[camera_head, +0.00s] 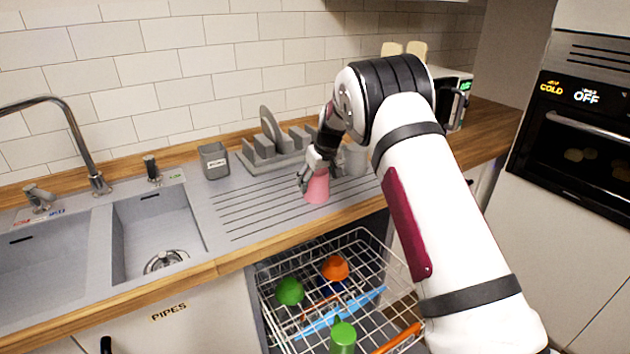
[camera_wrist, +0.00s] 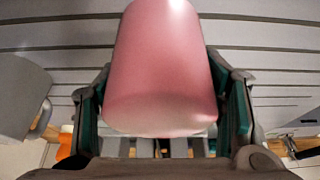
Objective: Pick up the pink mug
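The pink mug (camera_head: 317,188) is on the grey ribbed drainboard, narrower at the top than at the bottom. My gripper (camera_head: 313,170) is at the mug, reaching in from above and behind it. In the wrist view the mug (camera_wrist: 160,75) fills the middle, between the two teal-padded fingers of my gripper (camera_wrist: 160,100). The fingers lie very close along both its sides. I cannot tell whether they press on it. No handle of the mug shows in either view.
A grey dish rack (camera_head: 275,155) with plates stands behind the mug, and a grey mug (camera_wrist: 20,95) is close on the left in the wrist view. A small grey container (camera_head: 213,161) and the sink (camera_head: 158,230) are to the left. The open dishwasher basket (camera_head: 270,290) is below.

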